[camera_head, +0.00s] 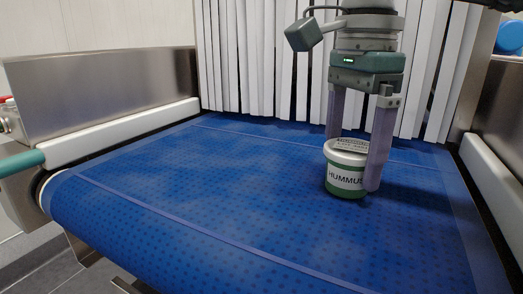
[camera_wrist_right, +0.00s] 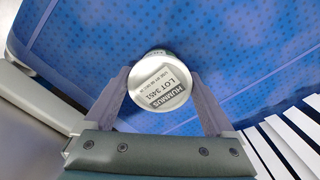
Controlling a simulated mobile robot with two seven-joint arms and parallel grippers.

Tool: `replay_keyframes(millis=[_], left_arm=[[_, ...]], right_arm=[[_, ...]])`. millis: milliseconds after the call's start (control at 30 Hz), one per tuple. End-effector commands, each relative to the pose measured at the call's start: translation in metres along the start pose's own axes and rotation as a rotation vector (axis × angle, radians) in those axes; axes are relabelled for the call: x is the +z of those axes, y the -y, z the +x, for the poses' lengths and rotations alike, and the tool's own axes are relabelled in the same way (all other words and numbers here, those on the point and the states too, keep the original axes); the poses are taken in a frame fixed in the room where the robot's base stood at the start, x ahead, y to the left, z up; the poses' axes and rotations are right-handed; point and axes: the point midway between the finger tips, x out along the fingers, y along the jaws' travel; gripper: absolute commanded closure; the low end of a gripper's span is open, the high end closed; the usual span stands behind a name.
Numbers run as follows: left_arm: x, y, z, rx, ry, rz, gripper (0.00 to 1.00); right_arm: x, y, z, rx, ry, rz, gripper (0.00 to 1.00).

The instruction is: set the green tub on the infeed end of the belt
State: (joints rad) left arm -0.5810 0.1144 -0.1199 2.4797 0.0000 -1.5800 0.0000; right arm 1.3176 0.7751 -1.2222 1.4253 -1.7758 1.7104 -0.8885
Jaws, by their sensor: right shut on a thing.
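The green tub (camera_head: 345,180) is a small round tub with a white lid and a white label reading HUMMUS. It stands upright at the blue belt (camera_head: 200,200), right of its middle, in front of the strip curtain. I cannot tell for sure whether its base touches the belt. My right gripper (camera_head: 354,165) points down from above, with its two fingers around the tub, shut on it. In the right wrist view the tub's lid (camera_wrist_right: 160,82), with a lot label, sits between the fingertips. My left gripper is not in view.
A white strip curtain (camera_head: 260,60) hangs across the belt behind the tub. Steel side walls with white guide rails (camera_head: 125,130) flank the belt. A blue round object (camera_head: 509,38) is at the far right. The belt's left and front parts are clear.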

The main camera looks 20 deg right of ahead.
Motion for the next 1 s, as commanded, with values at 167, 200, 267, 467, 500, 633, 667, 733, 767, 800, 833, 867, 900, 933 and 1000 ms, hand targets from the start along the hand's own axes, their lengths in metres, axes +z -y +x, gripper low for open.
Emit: replay_keyframes(millis=[167, 200, 267, 467, 500, 633, 667, 733, 767, 800, 833, 867, 900, 933, 1000], left_arm=[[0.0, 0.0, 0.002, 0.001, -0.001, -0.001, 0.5], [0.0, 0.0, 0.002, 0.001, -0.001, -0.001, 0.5], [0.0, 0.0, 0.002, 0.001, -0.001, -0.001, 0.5], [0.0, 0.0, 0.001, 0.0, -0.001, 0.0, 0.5], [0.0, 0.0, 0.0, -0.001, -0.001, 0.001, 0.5], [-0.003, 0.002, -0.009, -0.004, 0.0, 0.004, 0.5], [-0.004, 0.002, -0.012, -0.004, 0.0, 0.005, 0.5], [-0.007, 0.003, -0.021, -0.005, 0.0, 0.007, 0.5], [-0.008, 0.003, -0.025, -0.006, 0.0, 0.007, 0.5], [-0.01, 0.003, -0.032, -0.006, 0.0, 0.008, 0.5], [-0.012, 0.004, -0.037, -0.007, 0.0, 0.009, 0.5], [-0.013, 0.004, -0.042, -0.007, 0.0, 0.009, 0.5], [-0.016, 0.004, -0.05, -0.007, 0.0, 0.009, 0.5], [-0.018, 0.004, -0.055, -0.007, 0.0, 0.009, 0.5], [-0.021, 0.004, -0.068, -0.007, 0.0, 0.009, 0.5]], right_arm=[[0.0, 0.0, 0.003, 0.0, 0.0, 0.0, 0.05], [0.0, 0.0, 0.003, 0.0, 0.0, 0.0, 0.01], [0.0, 0.0, 0.003, 0.0, 0.0, 0.0, 0.0], [0.0, 0.0, 0.002, 0.0, 0.0, 0.0, 0.0], [0.0, 0.0, 0.001, 0.0, 0.0, 0.0, 0.0], [0.0, 0.0, -0.011, -0.001, 0.0, 0.0, 0.0], [0.0, 0.0, -0.015, -0.001, 0.001, 0.0, 0.0], [0.001, 0.0, -0.026, -0.002, 0.001, 0.0, 0.0], [0.001, 0.0, -0.032, -0.002, 0.001, 0.0, 0.0], [0.001, 0.0, -0.04, -0.002, 0.001, 0.0, 0.0], [0.0, 0.0, -0.047, -0.002, 0.001, 0.0, 0.0], [0.0, 0.0, -0.054, -0.002, 0.0, 0.0, 0.0], [0.0, 0.0, -0.063, -0.001, 0.0, 0.0, 0.0], [0.0, 0.0, -0.07, -0.001, 0.0, 0.0, 0.0], [0.001, 0.001, -0.087, -0.002, 0.001, 0.0, 0.0]])
